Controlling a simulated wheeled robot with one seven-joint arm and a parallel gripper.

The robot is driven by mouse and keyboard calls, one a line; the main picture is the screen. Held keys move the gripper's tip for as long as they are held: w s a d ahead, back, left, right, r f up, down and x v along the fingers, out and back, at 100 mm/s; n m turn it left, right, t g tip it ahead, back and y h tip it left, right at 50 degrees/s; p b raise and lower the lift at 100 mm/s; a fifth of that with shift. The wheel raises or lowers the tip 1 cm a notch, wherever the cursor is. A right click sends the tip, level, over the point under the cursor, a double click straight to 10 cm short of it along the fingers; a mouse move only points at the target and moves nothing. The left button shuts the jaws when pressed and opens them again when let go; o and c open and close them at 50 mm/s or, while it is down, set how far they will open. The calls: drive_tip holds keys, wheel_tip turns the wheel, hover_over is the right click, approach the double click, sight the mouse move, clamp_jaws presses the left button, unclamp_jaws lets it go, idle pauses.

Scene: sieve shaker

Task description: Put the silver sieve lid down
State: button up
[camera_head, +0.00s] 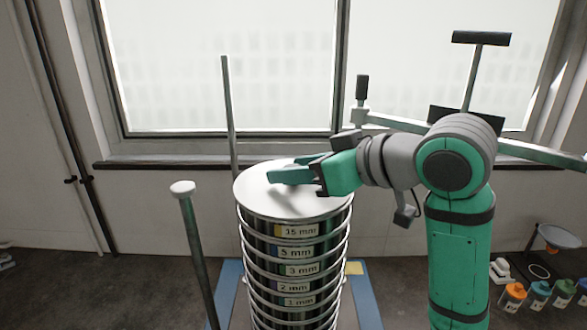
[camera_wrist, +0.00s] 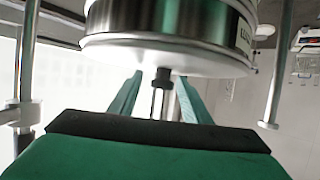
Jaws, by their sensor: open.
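The silver sieve lid (camera_head: 265,200) lies flat on top of the sieve stack (camera_head: 293,249). In the wrist view the lid (camera_wrist: 165,52) appears upside down, above my fingers. My gripper (camera_head: 279,170) reaches in from the right, just over the lid's middle. Its green fingers are open. In the wrist view the lid's knob (camera_wrist: 160,98) stands between the two fingers (camera_wrist: 160,88), with a gap visible on each side. The knob is mostly hidden by the fingers in the head view.
The stack has labelled sieves on a blue frame (camera_head: 230,280). A rod (camera_head: 230,115) rises behind it and a white-capped rod (camera_head: 190,220) stands at the left. A T-handled bar (camera_head: 474,75) shows behind my arm. Coloured jars (camera_head: 537,293) stand at lower right.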

drive_tip(key=shift+r, duration=0.1)
drive_tip(key=shift+s+d+r, duration=0.15)
drive_tip(key=shift+s, duration=0.05)
drive_tip(key=v, duration=1.1)
drive_tip(key=shift+s+d+r, duration=0.1)
drive_tip(key=shift+s+r, duration=0.05)
